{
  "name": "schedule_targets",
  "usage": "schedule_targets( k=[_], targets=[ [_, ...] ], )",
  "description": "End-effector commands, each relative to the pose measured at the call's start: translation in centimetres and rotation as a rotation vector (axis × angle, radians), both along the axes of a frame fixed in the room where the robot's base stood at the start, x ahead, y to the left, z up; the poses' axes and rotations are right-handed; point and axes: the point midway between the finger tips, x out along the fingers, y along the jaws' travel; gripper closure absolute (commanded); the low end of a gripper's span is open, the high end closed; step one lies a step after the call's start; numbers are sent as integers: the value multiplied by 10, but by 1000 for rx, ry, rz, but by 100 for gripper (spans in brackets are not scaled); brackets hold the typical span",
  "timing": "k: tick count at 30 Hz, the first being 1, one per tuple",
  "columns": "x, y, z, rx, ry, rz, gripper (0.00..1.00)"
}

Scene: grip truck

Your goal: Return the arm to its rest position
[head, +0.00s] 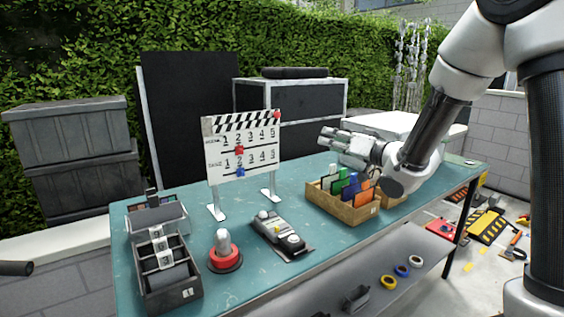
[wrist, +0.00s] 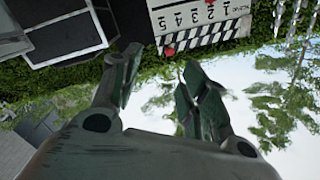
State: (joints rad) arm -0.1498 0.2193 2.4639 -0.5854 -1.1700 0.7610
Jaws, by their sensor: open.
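My arm reaches in from the right of the head view. My gripper (head: 340,139) is held above the table, over the back of the wooden box and right of the clapperboard, pointing left. In the wrist view my gripper (wrist: 160,80) has its fingers apart with nothing between them. The clapperboard (head: 241,148) stands upright on two white feet on the teal table (head: 330,238). It carries red and blue markers and also shows upside down at the top of the wrist view (wrist: 195,18).
The wooden box (head: 350,212) with coloured cards sits below my gripper. A black device (head: 280,234), a red-ringed button (head: 225,255) and grey trays (head: 168,275) stand on the table. Dark cases (head: 72,150) and a hedge are behind. A lower shelf holds tape rolls (head: 388,282).

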Motion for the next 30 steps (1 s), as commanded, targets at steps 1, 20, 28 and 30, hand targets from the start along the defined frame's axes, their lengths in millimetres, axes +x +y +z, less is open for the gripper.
schedule_targets(
  k=[1,20,28,30],
  targets=[
    [1,-2,-7,-26,13,-11,56],
    [-62,-128,-137,-732,534,-230,56],
    [-238,-206,-109,-963,989,-199,56],
    [-284,-210,-94,-953,1064,-172,56]
  ],
)
